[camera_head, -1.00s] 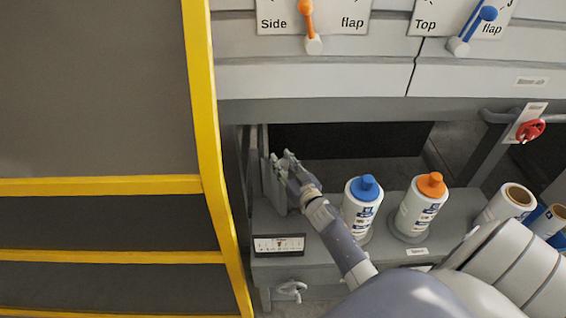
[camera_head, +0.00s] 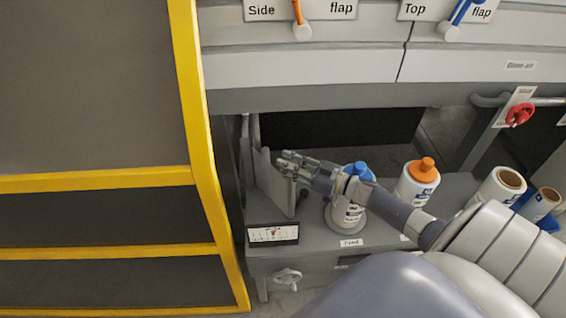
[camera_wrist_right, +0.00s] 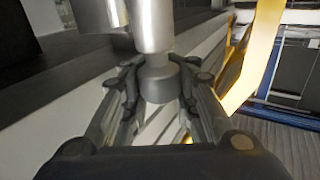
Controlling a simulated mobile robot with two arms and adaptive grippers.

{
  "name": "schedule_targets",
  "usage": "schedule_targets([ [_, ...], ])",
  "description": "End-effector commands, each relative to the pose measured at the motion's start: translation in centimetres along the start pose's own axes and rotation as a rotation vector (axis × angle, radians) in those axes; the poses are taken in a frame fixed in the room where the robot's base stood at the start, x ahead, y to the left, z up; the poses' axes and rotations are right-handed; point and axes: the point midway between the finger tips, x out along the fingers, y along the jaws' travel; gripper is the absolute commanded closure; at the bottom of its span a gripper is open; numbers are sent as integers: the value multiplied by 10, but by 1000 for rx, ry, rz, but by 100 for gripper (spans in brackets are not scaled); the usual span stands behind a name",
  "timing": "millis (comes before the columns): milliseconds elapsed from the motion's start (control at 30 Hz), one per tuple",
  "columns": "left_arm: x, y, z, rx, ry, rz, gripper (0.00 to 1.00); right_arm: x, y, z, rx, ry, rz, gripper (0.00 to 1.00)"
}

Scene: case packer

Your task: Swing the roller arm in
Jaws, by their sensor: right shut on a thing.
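My right gripper (camera_head: 288,163) is at the left end of the grey bench, in front of the dark opening; it also shows in the wrist view (camera_wrist_right: 157,92). Its two fingers are shut on a smooth grey metal cylinder, which I take as the end of the roller arm (camera_wrist_right: 157,82). A thicker metal roller rises above it in the wrist view. In the head view a flat grey upright plate (camera_head: 272,185) stands just left of and below the fingers. The gripper hides the held part there. My left gripper is not in view.
A blue-capped bottle (camera_head: 345,215) stands behind my right forearm, partly hidden. An orange-capped bottle (camera_head: 416,187) and label rolls (camera_head: 497,187) stand further right. A yellow guard frame (camera_head: 196,130) closes the left side. A red knob (camera_head: 519,114) is at the right.

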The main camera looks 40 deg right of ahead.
Motion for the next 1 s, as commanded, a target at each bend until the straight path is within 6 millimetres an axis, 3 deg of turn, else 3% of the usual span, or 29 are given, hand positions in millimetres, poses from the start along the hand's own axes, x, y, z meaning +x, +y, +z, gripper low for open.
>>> schedule_targets([
  [233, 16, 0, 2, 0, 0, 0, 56, -12, 0, 3, -1, -6, -103, 100],
  [800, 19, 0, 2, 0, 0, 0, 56, -16, -1, 1, 0, -6, -138, 100],
  [833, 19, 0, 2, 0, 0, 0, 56, -16, -1, 1, 0, -6, -138, 76],
  [933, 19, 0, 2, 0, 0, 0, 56, -16, -1, 1, 0, -6, -138, 54],
  [1000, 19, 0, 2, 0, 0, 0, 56, -16, -1, 1, 0, -6, -138, 52],
])
